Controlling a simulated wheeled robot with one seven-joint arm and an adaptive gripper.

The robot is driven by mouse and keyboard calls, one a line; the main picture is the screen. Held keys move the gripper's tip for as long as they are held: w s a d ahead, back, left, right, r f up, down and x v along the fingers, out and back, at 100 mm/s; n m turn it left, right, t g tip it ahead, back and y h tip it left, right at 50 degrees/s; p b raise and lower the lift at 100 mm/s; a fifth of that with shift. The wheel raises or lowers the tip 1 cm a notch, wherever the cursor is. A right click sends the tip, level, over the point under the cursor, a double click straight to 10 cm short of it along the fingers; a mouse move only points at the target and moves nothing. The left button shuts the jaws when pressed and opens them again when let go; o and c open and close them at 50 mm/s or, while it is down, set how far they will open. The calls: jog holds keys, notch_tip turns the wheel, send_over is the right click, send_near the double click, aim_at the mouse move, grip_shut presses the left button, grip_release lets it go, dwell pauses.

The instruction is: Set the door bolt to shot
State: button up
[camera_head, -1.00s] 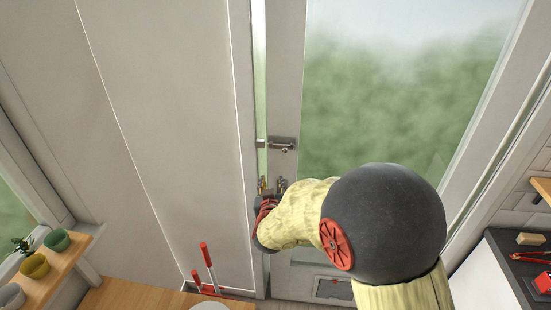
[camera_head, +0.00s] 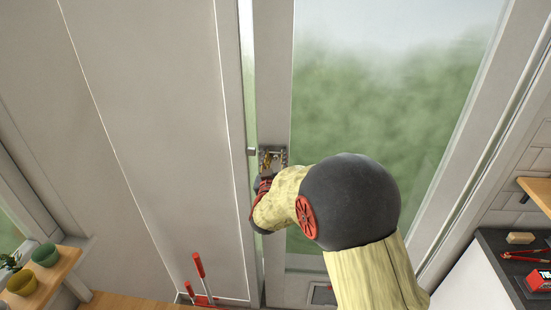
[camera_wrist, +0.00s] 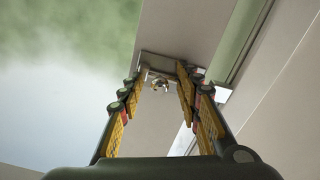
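The door bolt (camera_head: 264,149) is a small metal slide bolt on the pale door's stile, partly hidden behind my gripper in the head view. A small keeper block (camera_head: 251,152) sits to its left across a narrow gap, and I see no rod bridging that gap. In the wrist view the bolt's plate (camera_wrist: 172,62) and its shiny knob (camera_wrist: 159,86) show ahead, with the keeper (camera_wrist: 220,93) to the right. My gripper (camera_wrist: 160,80) is open, its yellow-padded fingers on either side of the knob. I cannot tell whether either finger touches it.
The glazed door (camera_head: 390,110) fills the right, a plain pale panel (camera_head: 150,130) the left. A shelf with pots (camera_head: 45,255) stands lower left, red-handled tools (camera_head: 199,265) at the bottom. A dark worktop (camera_head: 500,255) with tools lies lower right.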

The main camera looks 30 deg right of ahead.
jog(key=shift+c, duration=1.2)
grip_shut()
jog(key=shift+w, duration=0.1)
